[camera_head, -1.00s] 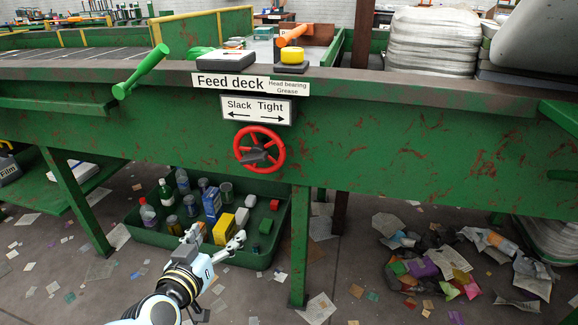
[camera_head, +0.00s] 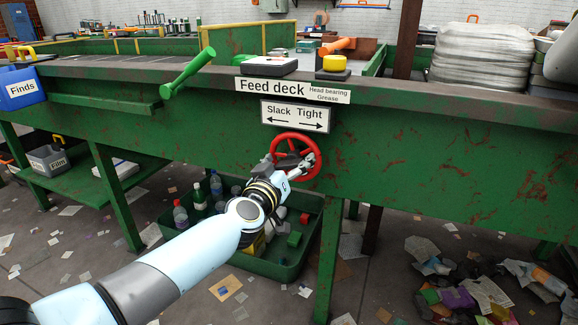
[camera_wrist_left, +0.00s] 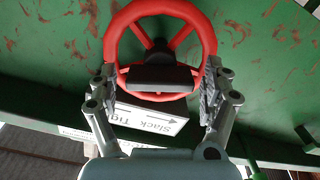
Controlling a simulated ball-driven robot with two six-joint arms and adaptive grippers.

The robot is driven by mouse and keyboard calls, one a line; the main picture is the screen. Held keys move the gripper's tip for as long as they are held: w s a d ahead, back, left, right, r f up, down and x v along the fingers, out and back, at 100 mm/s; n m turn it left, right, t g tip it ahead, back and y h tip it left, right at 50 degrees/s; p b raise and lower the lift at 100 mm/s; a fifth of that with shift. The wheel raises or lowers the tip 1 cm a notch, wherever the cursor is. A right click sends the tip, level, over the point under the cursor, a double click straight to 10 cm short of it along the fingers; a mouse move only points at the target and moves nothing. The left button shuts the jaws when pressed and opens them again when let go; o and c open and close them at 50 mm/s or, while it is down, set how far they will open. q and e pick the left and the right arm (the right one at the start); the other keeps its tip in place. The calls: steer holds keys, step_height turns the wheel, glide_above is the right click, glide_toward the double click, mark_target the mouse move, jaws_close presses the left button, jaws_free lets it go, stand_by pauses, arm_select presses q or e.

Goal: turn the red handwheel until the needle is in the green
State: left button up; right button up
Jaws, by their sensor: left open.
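The red handwheel (camera_head: 309,158) is mounted on the front of the green feed deck, below the white Slack/Tight sign (camera_head: 296,116) with its two arrows. My left gripper (camera_head: 286,160) is at the wheel and covers part of it. In the left wrist view the wheel (camera_wrist_left: 163,10) lies ahead, with a dark grey block at its hub (camera_wrist_left: 158,75). The open fingers of my left gripper (camera_wrist_left: 158,90) stand one on each side of the wheel's near part, close to the rim; I cannot tell whether they touch it. No needle or green zone can be made out. My right gripper is not in view.
A green lever (camera_head: 188,73) sticks out left of the sign. A green tray (camera_head: 275,268) of containers stands below. Scrap paper litters the floor at right.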

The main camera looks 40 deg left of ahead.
arm_select(q)
steer(key=shift+c, duration=0.8)
steer(key=c, duration=1)
steer(key=shift+n, duration=0.3)
steer(key=n, duration=0.3)
steer(key=shift+a+n+p, duration=0.1)
steer(key=shift+n+p, duration=0.25)
steer(key=shift+n, duration=0.05)
steer(key=n, duration=0.5)
steer(key=shift+a+f, duration=0.1)
steer(key=shift+f, duration=0.05)
steer(key=shift+n, duration=0.3)
